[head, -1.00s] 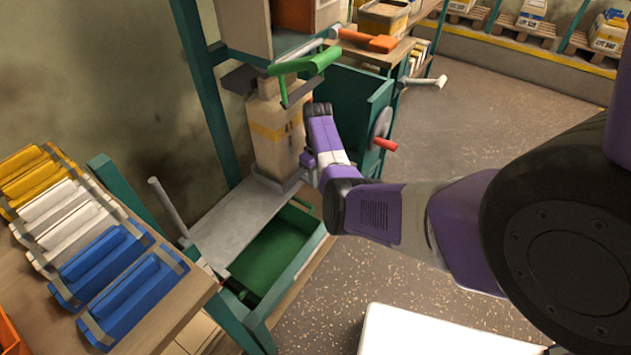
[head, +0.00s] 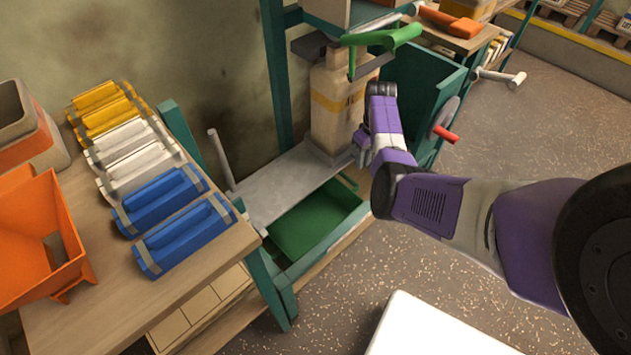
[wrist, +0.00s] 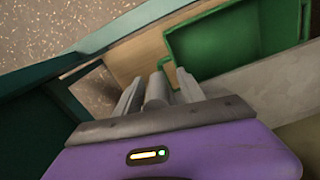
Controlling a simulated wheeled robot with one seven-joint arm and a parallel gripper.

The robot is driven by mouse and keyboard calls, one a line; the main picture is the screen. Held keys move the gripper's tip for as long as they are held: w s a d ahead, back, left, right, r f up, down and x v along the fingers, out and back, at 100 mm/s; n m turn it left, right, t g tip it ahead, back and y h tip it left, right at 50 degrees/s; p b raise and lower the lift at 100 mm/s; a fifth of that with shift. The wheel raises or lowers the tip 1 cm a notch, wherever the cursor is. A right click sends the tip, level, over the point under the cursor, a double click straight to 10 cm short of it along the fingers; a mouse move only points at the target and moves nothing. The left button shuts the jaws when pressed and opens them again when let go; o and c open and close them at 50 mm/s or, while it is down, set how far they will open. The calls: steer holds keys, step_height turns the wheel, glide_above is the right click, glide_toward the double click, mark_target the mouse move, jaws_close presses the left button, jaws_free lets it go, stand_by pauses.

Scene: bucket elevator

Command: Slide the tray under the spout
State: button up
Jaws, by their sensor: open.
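The green tray (head: 318,222) sits low in the teal frame, below and in front of a grey metal shelf; its green walls also show at the top of the wrist view (wrist: 213,45). My gripper (head: 361,150) is beside the lower right of a tan container, near the shelf's right end and above the tray's right end. In the wrist view my gripper (wrist: 157,92) is open, with a grey cylinder (wrist: 156,88) between its fingers. I cannot tell what the cylinder belongs to or whether the fingers touch it. I cannot clearly make out the spout.
The tan container (head: 338,105) stands on the grey shelf (head: 285,185), under a green lever (head: 385,38). A teal box with a red-handled wheel (head: 445,128) is at the right. A wooden bench (head: 205,255) holds blue, white and yellow pieces. Speckled floor is open at right.

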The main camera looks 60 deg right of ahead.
steer(key=w+a+p, duration=0.2)
steer(key=w+a, duration=0.2)
steer(key=a, duration=1)
steer(key=w+a+p, duration=0.2)
steer(key=w+a, duration=0.2)
steer(key=a, duration=0.9)
step_height(320, 180, up, 8)
steer(key=p, duration=0.2)
steer(key=shift+f, duration=0.2)
steer(key=shift+s, duration=0.15)
